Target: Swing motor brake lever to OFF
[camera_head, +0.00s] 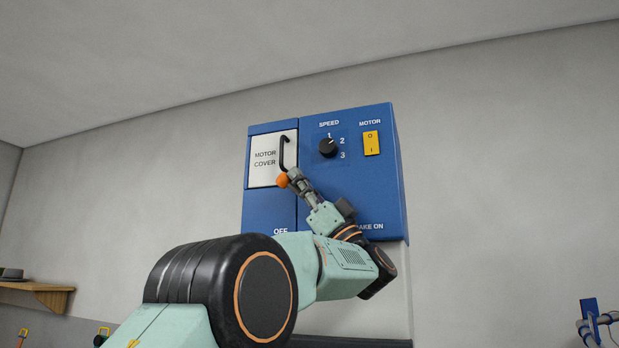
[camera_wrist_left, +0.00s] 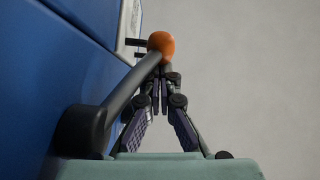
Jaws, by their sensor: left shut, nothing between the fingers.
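The blue control box (camera_head: 370,195) hangs on the wall, with OFF lettered at its lower left and a partly hidden label ending in "AKE ON" at its lower right. The brake lever shows its orange knob (camera_head: 282,180) in the head view; my arm hides the rest there. In the left wrist view the knob (camera_wrist_left: 162,44) tops a grey rod (camera_wrist_left: 130,88) that rises from a dark pivot on the blue face. My left gripper (camera_head: 294,174) is shut and empty, its fingertips close beside the knob and rod; I cannot tell whether they touch. My right gripper is not in view.
Above the lever are a white motor cover (camera_head: 268,160) with a black handle (camera_head: 284,152), a black speed knob (camera_head: 328,147) and a yellow motor switch (camera_head: 371,143). A wooden shelf (camera_head: 45,294) is at far left. Bare wall surrounds the box.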

